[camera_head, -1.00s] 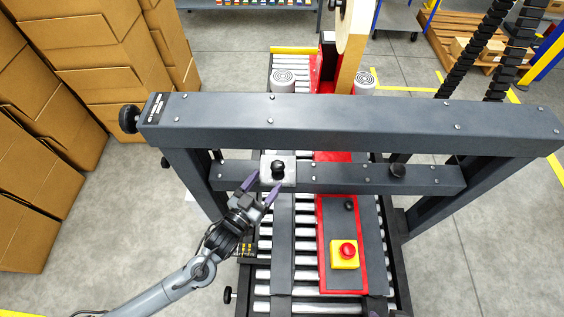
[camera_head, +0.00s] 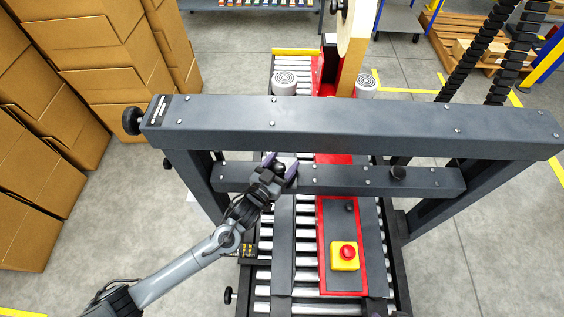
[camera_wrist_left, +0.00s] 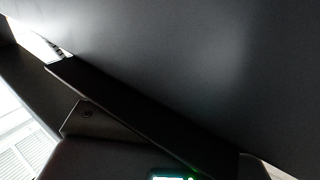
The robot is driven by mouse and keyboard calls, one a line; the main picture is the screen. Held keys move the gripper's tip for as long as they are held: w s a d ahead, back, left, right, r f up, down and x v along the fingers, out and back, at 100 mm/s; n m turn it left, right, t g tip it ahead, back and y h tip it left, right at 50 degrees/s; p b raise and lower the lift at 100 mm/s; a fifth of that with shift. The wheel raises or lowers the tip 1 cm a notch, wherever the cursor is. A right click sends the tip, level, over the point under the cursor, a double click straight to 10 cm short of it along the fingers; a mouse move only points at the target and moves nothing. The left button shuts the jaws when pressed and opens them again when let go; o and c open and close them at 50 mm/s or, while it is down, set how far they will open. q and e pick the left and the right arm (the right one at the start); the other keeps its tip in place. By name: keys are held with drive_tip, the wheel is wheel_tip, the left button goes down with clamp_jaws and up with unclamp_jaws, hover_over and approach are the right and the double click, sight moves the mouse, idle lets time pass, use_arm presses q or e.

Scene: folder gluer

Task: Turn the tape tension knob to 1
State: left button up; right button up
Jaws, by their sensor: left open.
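The tape tension knob (camera_head: 280,167) is black and sits on a pale plate (camera_head: 287,157) on the lower dark crossbar. My left gripper (camera_head: 281,167) is open at the plate, with its purple fingers on either side of the knob. The gripper partly hides the knob and plate, so I cannot tell whether the fingers touch the knob or where it points. The left wrist view is mostly dark, with a grey surface (camera_wrist_left: 200,60) filling much of it; I cannot make out the knob there. My right gripper does not show.
The thick upper crossbar (camera_head: 350,128) runs just beyond and above the knob. A yellow box with a red button (camera_head: 346,254) sits on the red-edged panel over the rollers. Stacked cartons (camera_head: 80,70) stand at left.

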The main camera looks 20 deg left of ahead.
use_arm(q)
drive_tip(key=c, duration=1)
drive_tip(key=shift+y, duration=0.3)
drive_tip(key=n+y, duration=0.1)
drive_tip(key=y, duration=0.1)
drive_tip(key=n+y, duration=0.2)
drive_tip(key=y, duration=0.1)
drive_tip(key=shift+a+n, duration=0.15)
drive_tip(key=shift+n, duration=0.15)
drive_tip(key=n+y, duration=0.2)
drive_tip(key=y, duration=0.1)
drive_tip(key=shift+a+f, duration=0.1)
drive_tip(key=shift+a, duration=0.1)
drive_tip(key=shift+a+n+g+y, duration=0.15)
drive_tip(key=shift+n+g+y, duration=0.55)
drive_tip(key=shift+y, duration=0.6)
drive_tip(key=shift+a+n+b, duration=0.1)
drive_tip(key=shift+n+b, duration=0.2)
drive_tip(key=o, duration=1)
